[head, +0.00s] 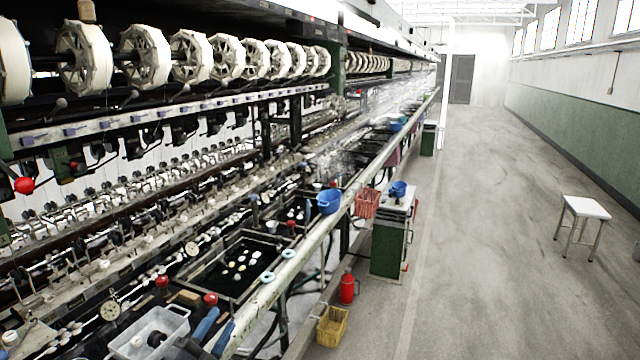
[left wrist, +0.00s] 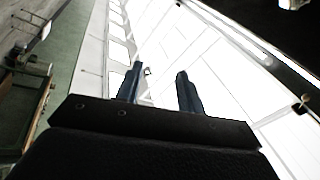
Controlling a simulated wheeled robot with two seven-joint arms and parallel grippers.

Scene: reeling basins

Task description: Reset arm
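My left gripper (head: 221,319) shows at the bottom of the head view, in front of the near basins, with two blue fingers pointing up and apart. The left wrist view shows the same gripper (left wrist: 160,72) with a clear gap between its fingers and nothing in it. Behind the fingers, that view shows bright ceiling and windows. My right gripper is in neither view.
The reeling machine carries a row of white reels (head: 145,57). A dark basin (head: 215,285) holds several white cocoons, beside a grey tub (head: 150,335). A pipe rail (head: 300,250) edges the machine. A yellow basket (head: 331,328), red extinguisher (head: 347,288) and white stool (head: 586,208) stand by the open aisle.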

